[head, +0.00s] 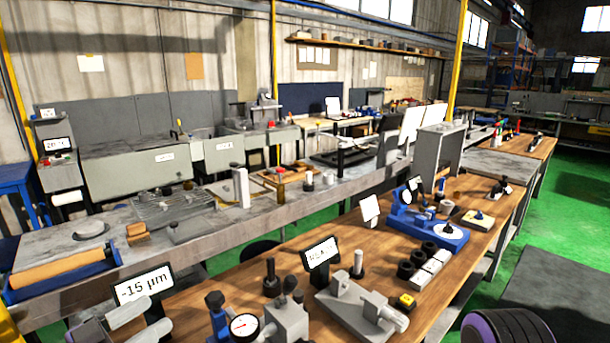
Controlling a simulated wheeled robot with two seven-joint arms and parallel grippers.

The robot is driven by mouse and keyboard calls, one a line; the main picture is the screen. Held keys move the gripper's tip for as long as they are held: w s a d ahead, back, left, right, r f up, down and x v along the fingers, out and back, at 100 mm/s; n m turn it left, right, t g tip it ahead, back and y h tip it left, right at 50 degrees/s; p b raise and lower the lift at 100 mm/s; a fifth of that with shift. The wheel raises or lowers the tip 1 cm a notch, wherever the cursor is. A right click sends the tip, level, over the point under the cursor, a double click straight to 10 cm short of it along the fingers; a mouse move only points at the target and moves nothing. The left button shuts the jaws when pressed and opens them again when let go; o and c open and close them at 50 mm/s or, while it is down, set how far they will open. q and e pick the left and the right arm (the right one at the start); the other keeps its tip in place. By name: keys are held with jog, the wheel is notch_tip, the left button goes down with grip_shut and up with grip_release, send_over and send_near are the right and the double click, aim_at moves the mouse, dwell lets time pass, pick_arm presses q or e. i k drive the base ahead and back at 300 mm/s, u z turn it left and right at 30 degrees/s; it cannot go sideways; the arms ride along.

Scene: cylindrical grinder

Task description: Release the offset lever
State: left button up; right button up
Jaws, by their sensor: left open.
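My left gripper (138,322) is at the bottom left edge, partly cut off. Its two grey fingers are apart with nothing seen between them. It is in front of the "-15 µm" display (142,286) and left of the dial gauge (243,326). I cannot tell which part is the offset lever; the lower part of this fixture is cut off by the frame. My right gripper is not seen.
A second display (321,252) stands behind the block. A long grey bench (270,211) runs behind.

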aim_at(288, 284)
jog(key=k, duration=1.25)
